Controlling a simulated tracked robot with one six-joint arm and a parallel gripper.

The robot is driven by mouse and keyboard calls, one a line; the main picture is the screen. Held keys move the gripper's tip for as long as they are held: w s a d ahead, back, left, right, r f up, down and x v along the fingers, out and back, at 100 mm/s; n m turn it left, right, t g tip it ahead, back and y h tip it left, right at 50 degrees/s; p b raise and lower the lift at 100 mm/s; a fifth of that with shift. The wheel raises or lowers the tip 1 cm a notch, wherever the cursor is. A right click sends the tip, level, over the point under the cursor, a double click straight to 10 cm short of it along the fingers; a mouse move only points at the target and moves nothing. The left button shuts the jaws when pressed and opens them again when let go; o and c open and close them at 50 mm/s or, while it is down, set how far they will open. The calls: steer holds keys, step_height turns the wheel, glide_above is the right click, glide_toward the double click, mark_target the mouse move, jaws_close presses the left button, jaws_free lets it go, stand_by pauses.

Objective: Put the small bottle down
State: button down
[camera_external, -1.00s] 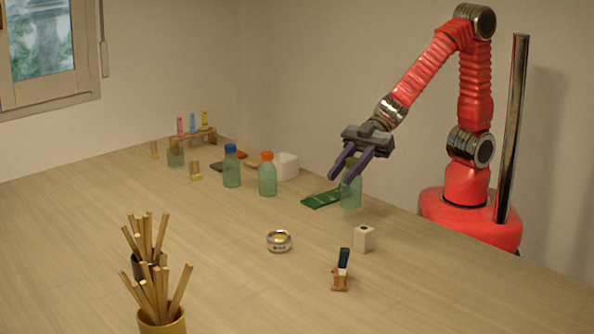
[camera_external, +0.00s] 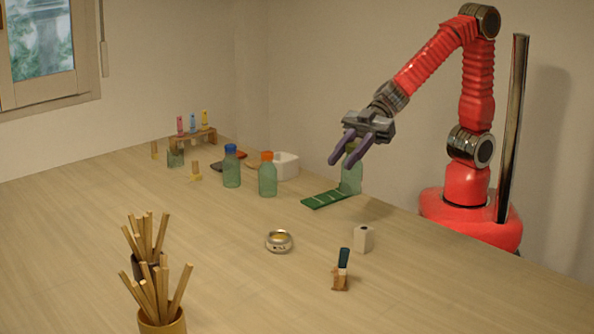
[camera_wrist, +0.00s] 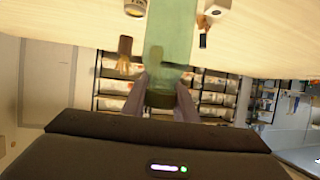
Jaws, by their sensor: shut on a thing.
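The small bottle, clear pale green with a dark cap, is in my gripper (camera_external: 349,161). The bottle's body (camera_external: 352,178) hangs below the fingers in the external view, roughly upright. In the wrist view the bottle (camera_wrist: 170,35) runs up from between the two fingers (camera_wrist: 161,96), which close around its dark cap end. Its base appears over or beside the right end of a green strip with pale lines (camera_external: 322,199). I cannot tell whether the base touches anything.
A blue-capped bottle (camera_external: 231,170) and an orange-capped bottle (camera_external: 267,178) stand left of the strip, near a white bowl (camera_external: 287,168). A round tin (camera_external: 279,241), a white block (camera_external: 363,239) and a brush-like item (camera_external: 342,270) stand in front. Stick pots are front left.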

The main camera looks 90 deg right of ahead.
steer(key=shift+d, duration=0.1)
steer(key=w+d, duration=0.3)
steer(key=d, duration=0.5)
steer(key=w+d+r, duration=0.1)
steer(key=w+d, duration=0.1)
steer(key=d, duration=0.7)
steer(key=shift+w+m+t, duration=0.3)
steer(key=shift+w, duration=0.1)
step_height(320, 180, down, 6)
steer(key=shift+f, duration=0.15)
steer(key=shift+f, duration=1.85)
